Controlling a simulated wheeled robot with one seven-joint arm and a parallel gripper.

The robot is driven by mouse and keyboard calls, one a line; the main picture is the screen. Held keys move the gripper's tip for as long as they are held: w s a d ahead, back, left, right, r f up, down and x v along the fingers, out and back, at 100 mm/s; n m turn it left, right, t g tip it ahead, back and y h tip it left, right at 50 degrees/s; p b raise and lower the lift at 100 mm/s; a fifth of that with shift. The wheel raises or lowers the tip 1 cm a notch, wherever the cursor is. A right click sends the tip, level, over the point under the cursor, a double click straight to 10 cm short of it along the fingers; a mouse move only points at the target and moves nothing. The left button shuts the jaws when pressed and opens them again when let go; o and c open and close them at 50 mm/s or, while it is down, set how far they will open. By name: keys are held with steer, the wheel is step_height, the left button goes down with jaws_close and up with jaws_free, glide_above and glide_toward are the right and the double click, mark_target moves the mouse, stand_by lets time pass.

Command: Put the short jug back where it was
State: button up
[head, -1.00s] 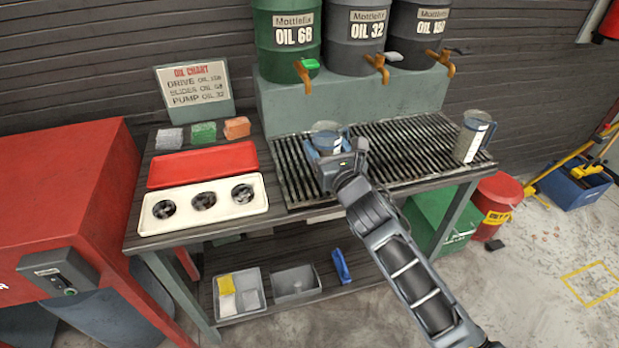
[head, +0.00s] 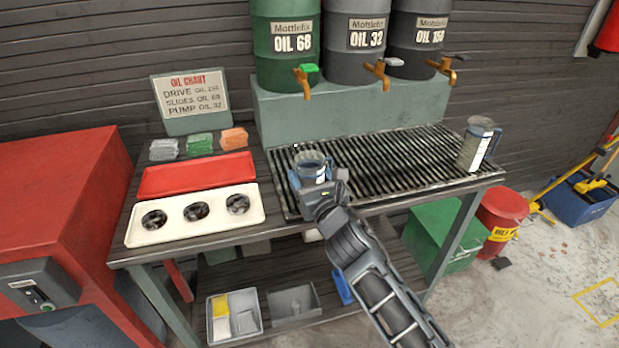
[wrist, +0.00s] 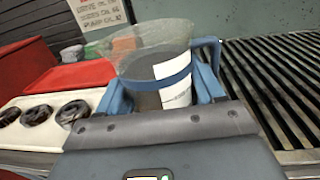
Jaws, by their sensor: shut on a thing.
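The short jug (head: 311,169) is clear with a blue band, a blue handle and a white label. My gripper (head: 316,183) is shut on it, over the left end of the slatted grate (head: 420,148). In the wrist view the jug (wrist: 150,68) stands upright between the blue fingers (wrist: 165,95), its handle to the right. Its base is hidden by my gripper, so I cannot tell if it touches the grate. A taller jug (head: 474,147) with a white label stands at the grate's right end.
A white tray with three dark round parts (head: 160,236) and a red tray (head: 195,176) lie left of the grate. Three oil drums with taps stand on a block (head: 350,115) behind it. The grate's middle is clear.

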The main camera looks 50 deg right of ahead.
steer(key=o, duration=1.3)
steer(key=shift+f, duration=0.1)
steer(key=shift+c, duration=0.2)
steer(key=shift+r, duration=0.25)
steer(key=b+v, duration=0.2)
steer(key=v, duration=1)
